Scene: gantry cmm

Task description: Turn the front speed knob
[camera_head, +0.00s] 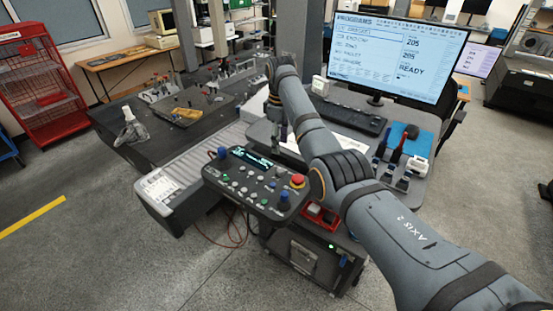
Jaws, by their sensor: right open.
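The black control panel (240,190) sits in the middle of the view, tilted, with a small lit display (252,157). It carries a blue-topped knob (222,153) at its left and another blue knob (284,198) at its front right corner. Several small grey and white knobs or buttons lie between them; I cannot tell which control is the speed knob. My right arm reaches in from the lower right, over the desk. My right gripper (278,136) points down behind the panel, apart from it; it is small, open and holds nothing visible. My left gripper is out of view.
A red emergency stop (297,181) sits near the panel's right edge. Behind are the monitor (396,58), the keyboard (352,117) and a blue mat (408,139) with tools. The dark measuring table (138,153) stands left. Floor at the lower left is free.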

